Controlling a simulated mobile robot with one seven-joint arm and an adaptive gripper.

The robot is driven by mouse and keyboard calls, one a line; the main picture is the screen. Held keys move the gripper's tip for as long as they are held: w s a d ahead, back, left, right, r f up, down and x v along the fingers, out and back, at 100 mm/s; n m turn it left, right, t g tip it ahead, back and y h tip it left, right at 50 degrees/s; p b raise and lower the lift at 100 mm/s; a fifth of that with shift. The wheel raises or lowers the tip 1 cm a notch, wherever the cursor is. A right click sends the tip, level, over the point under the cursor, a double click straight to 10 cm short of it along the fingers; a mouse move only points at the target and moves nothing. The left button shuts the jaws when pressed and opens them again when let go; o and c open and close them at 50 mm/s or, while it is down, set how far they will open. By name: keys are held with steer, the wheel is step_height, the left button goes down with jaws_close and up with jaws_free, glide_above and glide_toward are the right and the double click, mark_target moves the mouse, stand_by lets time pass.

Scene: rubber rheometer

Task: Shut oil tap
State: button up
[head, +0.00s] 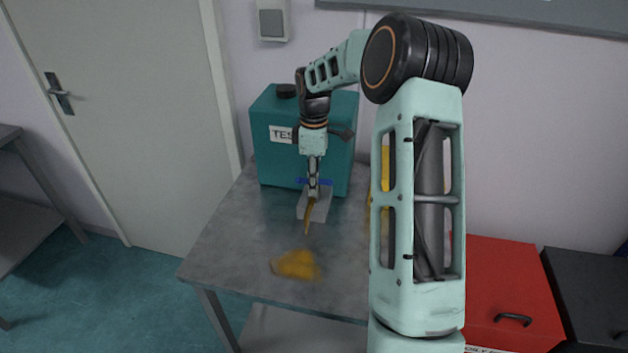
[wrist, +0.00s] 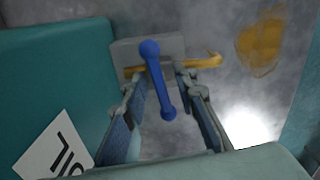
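The teal tank (head: 325,165) stands on the table with a partly hidden white label. Its blue tap handle (head: 313,182) is at the lower front; in the wrist view the handle (wrist: 158,80) is a bar with rounded ends. My gripper (head: 313,192) points down at the tap. In the wrist view my gripper (wrist: 160,88) is open, with one finger on each side of the handle; I cannot tell whether either touches it. An amber oil stream (head: 308,217) shows below the tap, and an amber puddle (head: 297,265) lies on the table.
A grey block-like piece (head: 324,209) sits under the tap. A yellow object (head: 385,160) is mostly hidden behind my arm. A red cabinet (head: 505,285) and a black one stand at the right. The table's front left (head: 225,245) is clear.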

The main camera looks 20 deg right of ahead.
steer(key=shift+c, duration=0.2)
jaws_close()
steer(key=shift+m, duration=0.9)
steer(key=shift+o, duration=0.2)
jaws_free()
